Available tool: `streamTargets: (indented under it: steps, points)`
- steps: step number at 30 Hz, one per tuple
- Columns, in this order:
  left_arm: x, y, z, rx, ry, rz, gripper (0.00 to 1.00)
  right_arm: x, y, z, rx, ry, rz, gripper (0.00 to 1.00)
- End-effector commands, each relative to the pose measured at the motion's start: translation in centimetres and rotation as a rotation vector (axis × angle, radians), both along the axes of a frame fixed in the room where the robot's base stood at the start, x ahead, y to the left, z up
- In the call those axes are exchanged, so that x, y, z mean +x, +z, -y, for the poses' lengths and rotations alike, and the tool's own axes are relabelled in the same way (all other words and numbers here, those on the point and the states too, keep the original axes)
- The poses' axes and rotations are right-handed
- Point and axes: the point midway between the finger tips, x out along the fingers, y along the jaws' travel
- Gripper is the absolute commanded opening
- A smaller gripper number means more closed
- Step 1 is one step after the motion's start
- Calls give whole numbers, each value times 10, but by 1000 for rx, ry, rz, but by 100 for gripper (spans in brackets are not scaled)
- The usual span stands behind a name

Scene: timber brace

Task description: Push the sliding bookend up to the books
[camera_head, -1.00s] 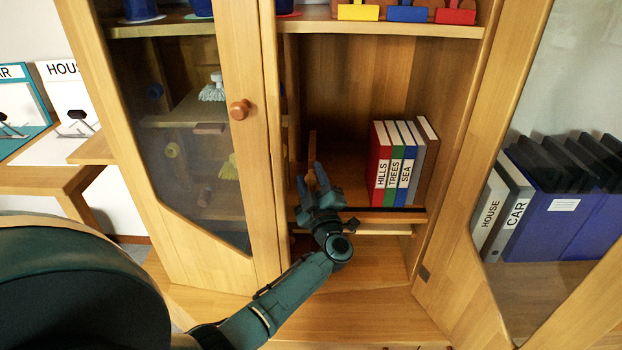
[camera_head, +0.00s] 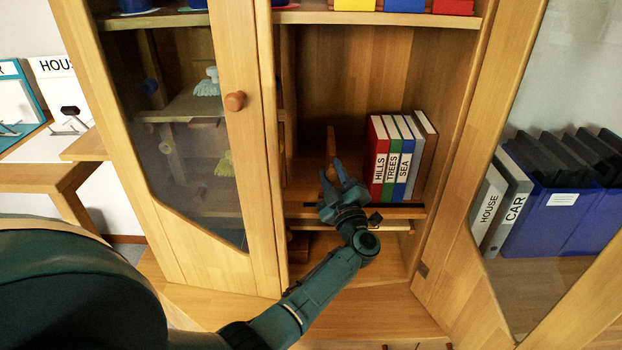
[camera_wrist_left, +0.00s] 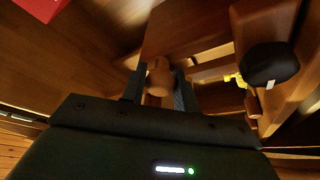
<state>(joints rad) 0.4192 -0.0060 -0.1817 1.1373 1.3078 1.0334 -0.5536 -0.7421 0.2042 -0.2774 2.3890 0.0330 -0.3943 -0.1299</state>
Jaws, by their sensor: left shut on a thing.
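The books (camera_head: 402,155), with HILLS, TREES and SEA on their spines, stand upright at the right of the middle shelf. The sliding bookend (camera_head: 331,138) is a thin upright wooden piece left of them, mostly hidden behind my gripper. A gap of bare shelf lies between it and the red HILLS book. My left gripper (camera_head: 334,178) is at the bookend's front. In the left wrist view, my left gripper (camera_wrist_left: 160,88) is shut on the bookend's round wooden knob (camera_wrist_left: 160,77). A red book corner (camera_wrist_left: 42,8) shows at the top left there. My right gripper is not in view.
A glass cabinet door (camera_head: 190,130) with a round knob stands left of the opening. Another glass pane at the right has binders (camera_head: 510,205) behind it. A dark rail (camera_head: 400,211) runs along the shelf front. Coloured blocks (camera_head: 403,5) sit on the shelf above.

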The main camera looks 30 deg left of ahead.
Motion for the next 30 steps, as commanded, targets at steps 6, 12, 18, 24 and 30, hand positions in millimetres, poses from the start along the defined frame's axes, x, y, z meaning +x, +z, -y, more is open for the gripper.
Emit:
streamTargets:
  steps: [6,12,18,24,30]
  points:
    - [20,-2,31,-2,-3,0,0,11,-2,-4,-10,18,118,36]
    - [21,0,34,1,1,-1,0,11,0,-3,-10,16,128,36]
    - [21,0,33,3,2,-1,34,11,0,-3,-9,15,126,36]
    - [21,1,34,2,0,0,50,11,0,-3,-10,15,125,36]
    - [21,0,34,2,-1,0,50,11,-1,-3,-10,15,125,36]
